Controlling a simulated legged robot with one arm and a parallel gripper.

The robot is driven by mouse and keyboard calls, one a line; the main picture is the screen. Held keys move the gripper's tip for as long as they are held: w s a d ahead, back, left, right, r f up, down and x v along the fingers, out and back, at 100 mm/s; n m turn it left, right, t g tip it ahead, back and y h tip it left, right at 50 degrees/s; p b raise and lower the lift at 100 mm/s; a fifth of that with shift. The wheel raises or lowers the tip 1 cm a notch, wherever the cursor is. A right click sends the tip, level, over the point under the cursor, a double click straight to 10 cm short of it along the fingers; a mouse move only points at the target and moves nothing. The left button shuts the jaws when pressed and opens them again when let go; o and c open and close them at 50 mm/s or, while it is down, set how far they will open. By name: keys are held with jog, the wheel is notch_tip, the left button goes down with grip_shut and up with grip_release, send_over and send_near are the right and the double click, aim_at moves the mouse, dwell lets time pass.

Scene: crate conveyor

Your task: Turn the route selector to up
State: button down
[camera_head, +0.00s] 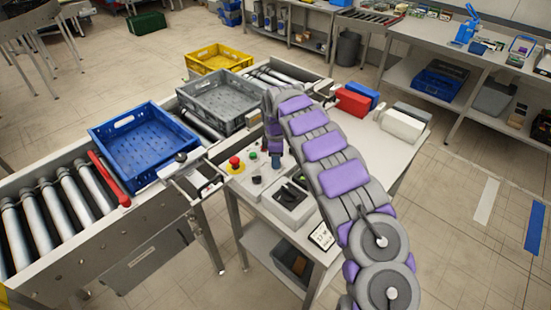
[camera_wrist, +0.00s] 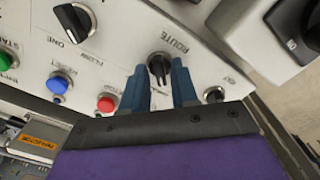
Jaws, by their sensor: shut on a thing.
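The route selector (camera_wrist: 160,66) is a small black knob under the printed word ROUTE on the pale control panel (camera_wrist: 120,50). My gripper (camera_wrist: 159,80) has its two blue fingers on either side of the knob and is shut on it. The fingers hide part of the knob's sides, and I cannot tell which position its pointer marks. In the head view my gripper (camera_head: 276,160) reaches down to the panel, and the selector is hidden there.
Near the selector are a red button (camera_wrist: 106,103), a blue button (camera_wrist: 58,84) and another black knob (camera_wrist: 75,20). A red emergency button (camera_head: 235,162) stands on the panel.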

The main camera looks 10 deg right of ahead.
jog(key=shift+r, duration=0.1)
jog(key=shift+r+m+p, duration=0.1)
jog(key=shift+m+p, duration=0.85)
jog(key=shift+m, duration=0.25)
jog(key=m+p, duration=0.2)
jog(key=m, duration=0.3)
jog(key=shift+m+p, duration=0.3)
jog(key=shift+p, duration=0.1)
jog(key=m+p, duration=0.1)
jog(key=m, duration=0.3)
jog(key=shift+w, duration=0.1)
jog(key=m+p, duration=0.1)
jog(key=m, duration=0.4)
jog(key=shift+m, duration=0.3)
jog(key=c, duration=1.2)
grip_release()
